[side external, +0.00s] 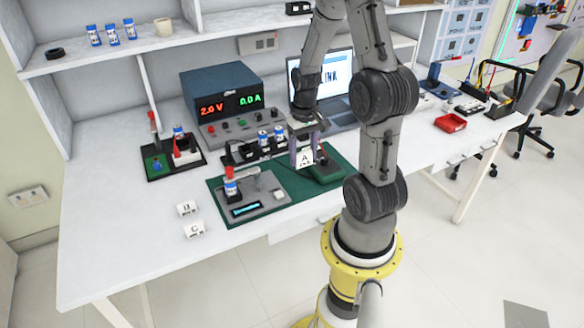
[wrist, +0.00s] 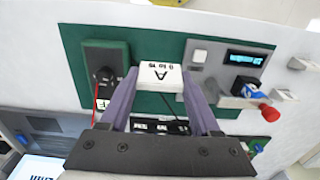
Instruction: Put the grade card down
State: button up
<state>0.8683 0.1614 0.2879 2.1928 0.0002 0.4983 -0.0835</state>
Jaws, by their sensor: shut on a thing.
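My gripper (side external: 304,152) is shut on a white grade card marked A (side external: 305,159). In the wrist view the card (wrist: 160,76) sits between the two purple fingers of the gripper (wrist: 159,86), with its lettering upside down. The card is held over the green mat (side external: 219,187); its exact height is hard to tell. Two other white cards, B (side external: 187,208) and C (side external: 196,229), stand on the white table left of the mat.
A grey tester (side external: 265,198) with a lit display and an upright cell (side external: 231,187) stands on the mat. A rack with several cells (side external: 263,140) and a power supply (side external: 222,100) stand behind. A laptop (side external: 334,85) is behind my arm. The table's front left is clear.

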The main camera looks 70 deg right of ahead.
send_over(293, 176)
notch_tip(293, 176, down, 6)
jog(key=shift+a+f, duration=0.15)
jog(key=shift+f, duration=1.85)
jog(key=shift+f, duration=0.1)
jog(key=o, duration=1.3)
